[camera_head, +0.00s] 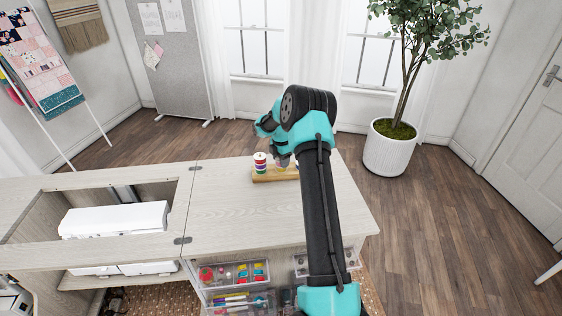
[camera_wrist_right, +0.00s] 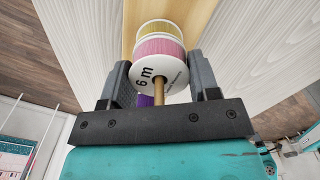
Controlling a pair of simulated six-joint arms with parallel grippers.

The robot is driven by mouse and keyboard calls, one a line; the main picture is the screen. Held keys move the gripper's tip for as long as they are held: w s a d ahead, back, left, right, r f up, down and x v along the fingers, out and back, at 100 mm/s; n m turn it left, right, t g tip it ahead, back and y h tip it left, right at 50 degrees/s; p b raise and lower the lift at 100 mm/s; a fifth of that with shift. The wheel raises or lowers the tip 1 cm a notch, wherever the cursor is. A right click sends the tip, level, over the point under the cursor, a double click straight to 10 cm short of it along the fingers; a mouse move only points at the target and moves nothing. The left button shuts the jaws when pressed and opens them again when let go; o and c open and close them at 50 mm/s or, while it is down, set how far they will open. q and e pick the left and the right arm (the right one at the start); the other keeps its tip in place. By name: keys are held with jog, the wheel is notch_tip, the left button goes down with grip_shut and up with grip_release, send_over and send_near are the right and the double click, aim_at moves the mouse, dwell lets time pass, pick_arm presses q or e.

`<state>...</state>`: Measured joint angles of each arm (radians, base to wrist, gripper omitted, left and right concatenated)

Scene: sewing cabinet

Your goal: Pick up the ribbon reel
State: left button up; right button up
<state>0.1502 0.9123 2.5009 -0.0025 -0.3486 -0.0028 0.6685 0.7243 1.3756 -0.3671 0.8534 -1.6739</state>
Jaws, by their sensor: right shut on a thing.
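A pink ribbon reel (camera_wrist_right: 159,50) with a white face marked "6 m" sits between the fingers of my right gripper in the right wrist view. My right gripper (camera_wrist_right: 161,84) is shut on this ribbon reel. A wooden peg (camera_wrist_right: 158,88) shows at the reel's middle. A yellow reel (camera_wrist_right: 157,28) is just beyond it, and a bit of purple shows below. In the head view my right gripper (camera_head: 280,158) is over the wooden stand (camera_head: 272,178) and mostly hides what it holds. I cannot tell whether the reel is clear of the stand. My left gripper is out of view.
A stack of coloured reels (camera_head: 260,162) stands on the left of the stand. The cabinet top (camera_head: 228,215) around it is clear. A white machine (camera_head: 115,220) lies in the opening at the left. Clear drawers (camera_head: 235,274) with sewing supplies are below the front edge.

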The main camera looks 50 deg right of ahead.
notch_tip(320, 180, up, 10)
jog(key=shift+f, duration=0.15)
dwell(0.3)
dwell(0.4)
jog(key=s+d+r, duration=0.1)
jog(key=s+d, duration=0.1)
jog(key=s+d+r, duration=0.1)
jog(key=s+d, duration=0.1)
jog(key=s+d+r, duration=0.1)
jog(key=s+d, duration=0.1)
jog(key=shift+s+d+r, duration=0.1)
jog(key=shift+d+r, duration=0.1)
jog(key=shift+r, duration=0.05)
jog(key=shift+f, duration=0.15)
jog(key=shift+f, duration=2.35)
jog(key=shift+f, duration=2.2)
